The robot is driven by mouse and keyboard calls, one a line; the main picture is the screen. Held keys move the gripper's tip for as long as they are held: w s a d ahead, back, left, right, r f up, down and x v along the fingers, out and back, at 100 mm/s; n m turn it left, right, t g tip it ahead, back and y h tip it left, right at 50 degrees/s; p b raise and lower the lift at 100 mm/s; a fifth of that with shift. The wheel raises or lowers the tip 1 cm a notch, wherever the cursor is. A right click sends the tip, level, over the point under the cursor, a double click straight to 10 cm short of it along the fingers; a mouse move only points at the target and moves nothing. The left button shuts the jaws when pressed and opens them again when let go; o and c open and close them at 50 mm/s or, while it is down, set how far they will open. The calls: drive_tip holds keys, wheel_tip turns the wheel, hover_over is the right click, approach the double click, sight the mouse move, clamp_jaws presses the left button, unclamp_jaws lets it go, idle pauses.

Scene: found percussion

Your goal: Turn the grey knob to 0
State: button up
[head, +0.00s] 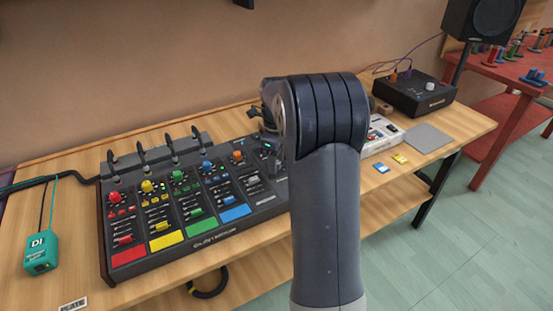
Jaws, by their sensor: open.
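A black mixer-like console (180,243) stands on the wooden table, with a row of red, yellow, green, blue and orange knobs and coloured pads along its front. I cannot make out a grey knob on it; its right end is hidden behind my arm. A pale grey-white knob (430,86) shows on top of a black box (415,97) at the back right; its setting is too small to read. My gripper (256,113) shows only in part, left of my wrist and above the console's right end. It is open, with nothing seen between the jaws, and apart from the pale knob.
A teal DI box (40,252) with cables sits at the left. A white device (380,135), blue and yellow cards and a grey pad (428,138) lie right of my arm. A speaker (482,20) and a red table (500,75) stand at the right.

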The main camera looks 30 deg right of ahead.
clamp_jaws()
idle(0.3)
